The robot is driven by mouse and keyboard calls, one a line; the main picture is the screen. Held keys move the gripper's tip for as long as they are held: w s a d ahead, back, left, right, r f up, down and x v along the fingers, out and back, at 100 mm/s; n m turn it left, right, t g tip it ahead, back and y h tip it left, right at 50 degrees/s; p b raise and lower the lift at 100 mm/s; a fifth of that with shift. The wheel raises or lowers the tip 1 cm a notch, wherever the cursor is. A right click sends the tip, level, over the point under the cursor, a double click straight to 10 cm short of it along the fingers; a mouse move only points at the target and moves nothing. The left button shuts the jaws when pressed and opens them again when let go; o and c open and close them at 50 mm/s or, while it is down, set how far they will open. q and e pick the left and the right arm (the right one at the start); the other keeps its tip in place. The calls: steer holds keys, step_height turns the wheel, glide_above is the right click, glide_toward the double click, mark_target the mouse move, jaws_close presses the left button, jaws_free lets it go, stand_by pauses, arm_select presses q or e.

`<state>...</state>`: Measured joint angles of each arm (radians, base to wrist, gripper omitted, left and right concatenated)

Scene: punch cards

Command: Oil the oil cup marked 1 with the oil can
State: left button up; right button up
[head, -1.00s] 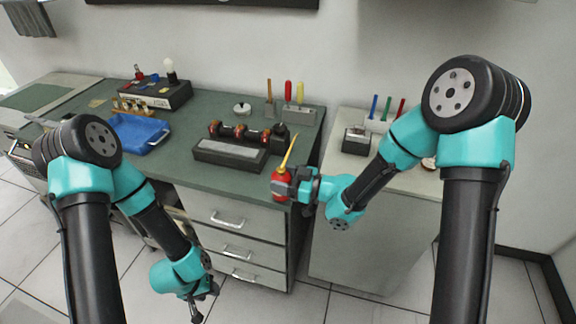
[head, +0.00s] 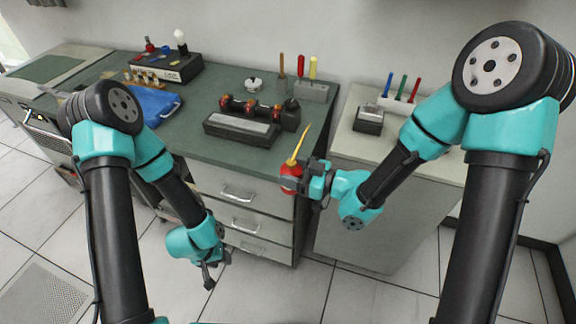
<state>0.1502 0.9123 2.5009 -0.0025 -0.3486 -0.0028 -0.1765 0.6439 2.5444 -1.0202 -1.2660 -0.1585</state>
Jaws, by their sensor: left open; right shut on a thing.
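My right gripper (head: 308,181) is shut on the red oil can (head: 290,176), whose long yellow spout (head: 299,146) points up and slightly right. It holds the can in front of the green bench's front right corner. My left gripper (head: 211,277) is open and empty, hanging low in front of the drawers. A device with a dark shaft and reddish-orange parts (head: 250,107) stands on a grey block (head: 241,129) on the bench. The oil cups and any number marks are too small to make out.
A dark canister (head: 291,114) stands right of the device. Behind are a small round lidded pot (head: 254,84) and a tool holder (head: 312,92). A blue tray (head: 155,106) lies to the left.

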steer(key=shift+w+d+r+t, duration=0.25)
steer(key=shift+w+t, duration=0.05)
steer(key=shift+w, duration=0.15)
steer(key=w+d+r+m+t+h, duration=0.4)
steer(key=d+m+h, duration=0.3)
steer(key=d, duration=0.3)
steer(key=w+d+r+m+t+h, duration=0.4)
steer(key=d+r+m+t+h, duration=0.3)
steer(key=d+h, duration=0.3)
steer(key=shift+w+r, duration=0.15)
steer(key=shift+w, duration=0.05)
